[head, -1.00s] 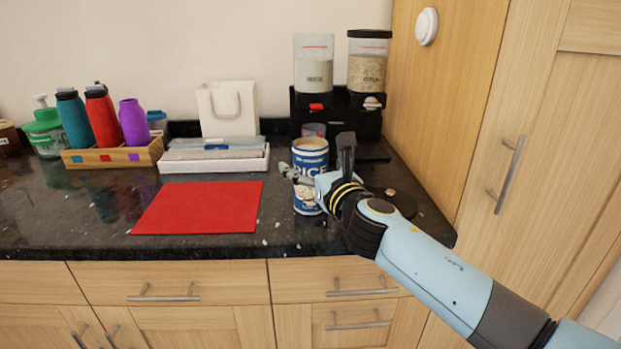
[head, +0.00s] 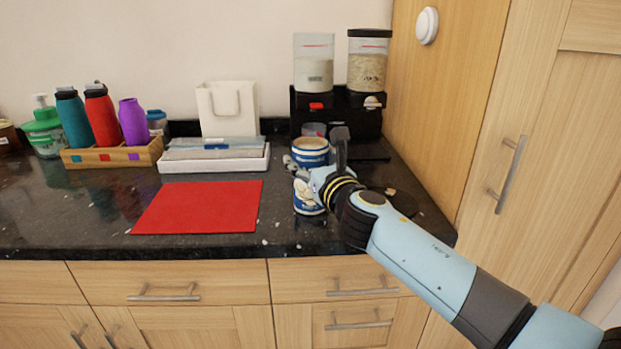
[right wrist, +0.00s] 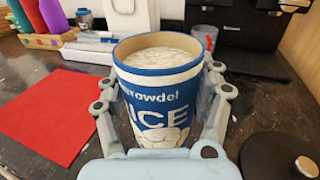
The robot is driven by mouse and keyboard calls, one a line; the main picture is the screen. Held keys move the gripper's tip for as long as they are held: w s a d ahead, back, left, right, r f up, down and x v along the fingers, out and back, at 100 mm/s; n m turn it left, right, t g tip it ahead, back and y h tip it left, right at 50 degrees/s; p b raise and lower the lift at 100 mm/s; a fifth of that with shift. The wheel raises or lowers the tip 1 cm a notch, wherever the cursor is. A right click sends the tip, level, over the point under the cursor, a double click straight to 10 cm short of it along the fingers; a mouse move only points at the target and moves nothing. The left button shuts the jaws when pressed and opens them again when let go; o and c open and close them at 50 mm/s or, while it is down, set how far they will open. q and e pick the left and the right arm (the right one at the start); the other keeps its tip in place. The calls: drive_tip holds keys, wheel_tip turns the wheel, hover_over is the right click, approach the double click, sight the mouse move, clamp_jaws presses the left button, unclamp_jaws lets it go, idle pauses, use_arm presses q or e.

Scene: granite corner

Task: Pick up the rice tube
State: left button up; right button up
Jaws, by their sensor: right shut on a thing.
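The rice tube (head: 309,146) is a blue and white can with a tan rim, upright near the counter's front edge at the right. In the right wrist view the rice tube (right wrist: 155,100) shows part of its label and pale grains inside its open top. My right gripper (head: 315,152) is shut on the tube, one finger on each side, and covers its middle in the head view. The right gripper's fingers (right wrist: 160,85) also flank it in the wrist view. The tube's base appears to be on the counter. My left gripper is not in view.
A red mat (head: 200,207) lies left of the tube. Behind are a white tray (head: 215,164) and a black stand (head: 338,118) bearing two grain dispensers. A dark round lid (right wrist: 280,157) lies close at the right. A wooden cabinet (head: 440,110) bounds the right side.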

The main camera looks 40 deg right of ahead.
drive_tip(key=shift+r, duration=0.1)
drive_tip(key=shift+r+p, duration=0.5)
drive_tip(key=shift+r, duration=0.05)
drive_tip(key=s+d+r+p, duration=0.4)
drive_tip(key=s+d+r, duration=0.2)
drive_tip(key=s+r, duration=0.3)
drive_tip(key=shift+s+d+r, duration=0.2)
drive_tip(key=shift+d+r, duration=0.2)
